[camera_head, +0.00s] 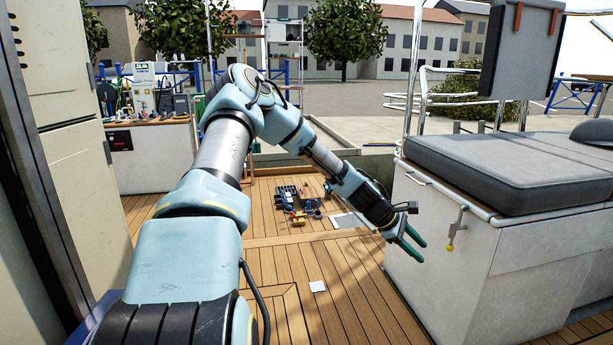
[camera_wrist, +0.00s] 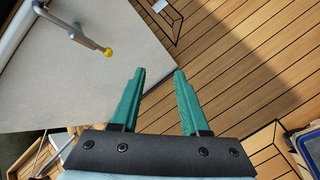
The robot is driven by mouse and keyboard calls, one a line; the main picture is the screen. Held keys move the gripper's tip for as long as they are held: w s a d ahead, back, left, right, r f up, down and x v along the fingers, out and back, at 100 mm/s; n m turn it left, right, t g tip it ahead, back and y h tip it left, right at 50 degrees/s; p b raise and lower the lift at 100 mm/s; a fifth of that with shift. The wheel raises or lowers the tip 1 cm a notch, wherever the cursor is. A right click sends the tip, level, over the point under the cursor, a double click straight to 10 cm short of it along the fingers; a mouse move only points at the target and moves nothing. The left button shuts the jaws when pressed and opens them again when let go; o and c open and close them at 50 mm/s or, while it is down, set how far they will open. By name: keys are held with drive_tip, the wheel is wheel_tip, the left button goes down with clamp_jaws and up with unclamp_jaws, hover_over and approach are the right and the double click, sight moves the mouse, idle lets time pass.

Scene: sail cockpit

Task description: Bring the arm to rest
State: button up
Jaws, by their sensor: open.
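My gripper (camera_head: 412,243) is at the end of my outstretched arm, in the middle right of the head view. Its two green fingers are open and apart. The wrist view shows the gripper (camera_wrist: 159,85) with nothing between the fingers and wooden deck beyond. In the head view the gripper hangs above the deck, left of the white bench locker (camera_head: 490,265). My arm runs from the bottom left up to a high elbow and down to the right.
A metal clamp with a yellow tip (camera_head: 452,240) is on the locker's side, close to the gripper; it also shows in the wrist view (camera_wrist: 90,42). A grey cushion (camera_head: 500,170) tops the locker. Tools (camera_head: 297,203) lie on the deck (camera_head: 350,300). A cluttered counter (camera_head: 155,150) stands back left.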

drive_tip(key=s+a+r+m+t+y, duration=0.1)
drive_tip(key=s+a+r+m+y, duration=0.4)
drive_tip(key=a, duration=0.7)
drive_tip(key=s+a+r+m+y, duration=0.1)
drive_tip(key=s+a+r+m, duration=0.35)
drive_tip(key=a, duration=0.85)
drive_tip(key=s+a+r+m+t+y, duration=0.1)
drive_tip(key=s+a+r+m+y, duration=0.15)
drive_tip(key=s+a, duration=0.7)
wheel_tip(320, 180, up, 27)
drive_tip(key=w+a+p, duration=0.2)
drive_tip(key=p, duration=2.5)
drive_tip(key=shift+w+a+f, duration=0.15)
drive_tip(key=shift+w+a, duration=0.05)
drive_tip(key=shift+a, duration=0.1)
drive_tip(key=shift+y, duration=0.25)
